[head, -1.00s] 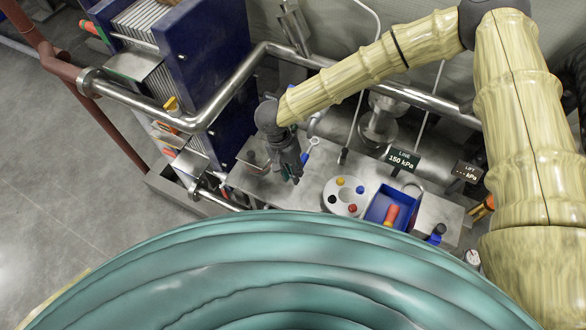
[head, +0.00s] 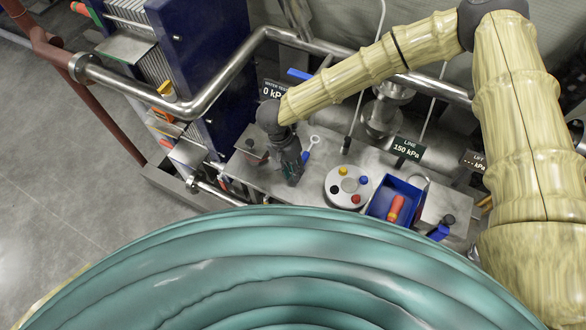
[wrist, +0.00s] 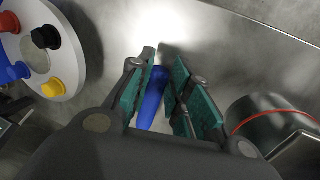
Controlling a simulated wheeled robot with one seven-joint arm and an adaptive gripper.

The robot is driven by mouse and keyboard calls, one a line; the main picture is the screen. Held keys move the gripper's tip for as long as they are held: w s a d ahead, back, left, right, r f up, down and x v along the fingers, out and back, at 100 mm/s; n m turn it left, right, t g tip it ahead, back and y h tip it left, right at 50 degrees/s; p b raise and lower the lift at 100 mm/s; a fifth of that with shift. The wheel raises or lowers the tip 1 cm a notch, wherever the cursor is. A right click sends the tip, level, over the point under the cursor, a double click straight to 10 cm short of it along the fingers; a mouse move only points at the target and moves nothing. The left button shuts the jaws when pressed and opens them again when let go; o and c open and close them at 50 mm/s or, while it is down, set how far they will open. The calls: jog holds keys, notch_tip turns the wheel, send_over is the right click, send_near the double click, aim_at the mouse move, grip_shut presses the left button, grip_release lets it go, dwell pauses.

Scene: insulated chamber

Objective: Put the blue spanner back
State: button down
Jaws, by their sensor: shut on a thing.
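The blue spanner (head: 308,151) has a blue handle and a pale ring end, which shows just right of my gripper in the head view. My gripper (head: 291,176) points down at the metal bench, left of the white disc. In the wrist view the blue handle (wrist: 152,98) lies between the two green-padded fingers of my gripper (wrist: 164,72), which are shut on it. The fingers hide part of the spanner. I cannot tell whether it touches the bench.
A white disc (head: 331,180) with coloured knobs and a blue tray (head: 375,207) holding a red-orange tool stand to the right on the bench (head: 240,172). A steel pipe (head: 225,85) runs above and behind. A blue plate block (head: 195,45) stands left.

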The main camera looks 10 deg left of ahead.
jog(key=shift+f, duration=0.4)
jog(key=c, duration=1.2)
grip_release()
jog(key=shift+c, duration=0.2)
jog(key=v, duration=1.2)
jog(key=shift+s, duration=0.15)
